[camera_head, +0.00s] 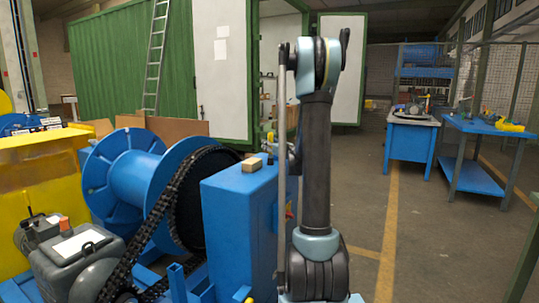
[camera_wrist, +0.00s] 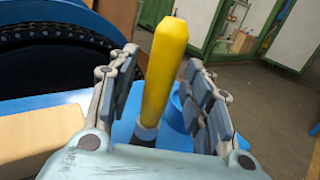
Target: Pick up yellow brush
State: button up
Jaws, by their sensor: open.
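The yellow brush (camera_wrist: 165,70) shows in the wrist view as a long yellow handle with a dark lower part. It stands roughly upright, slightly tilted, between the two fingers of my gripper (camera_wrist: 160,66). The fingers are open, one on each side, with a visible gap at least on the right. The brush's lower end is hidden behind the palm of my gripper. In the head view a small yellow tip (camera_head: 270,137) shows above the blue cabinet, beside my arm; my gripper there is mostly hidden and too small to read.
A wooden block (camera_head: 252,163) lies on the blue cabinet (camera_head: 238,215), close left of my gripper; it also shows in the wrist view (camera_wrist: 35,140). A chain wheel (camera_head: 205,200) and blue drum stand to the left. Blue tables (camera_head: 485,127) stand far right, beyond open floor.

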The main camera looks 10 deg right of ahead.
jog(key=shift+w+a, duration=0.1)
jog(key=shift+w, duration=0.05)
jog(key=shift+c, duration=0.3)
grip_shut()
jog(key=shift+r, duration=0.1)
notch_tip(320, 180, up, 10)
jog(key=shift+f, duration=0.1)
dwell(0.3)
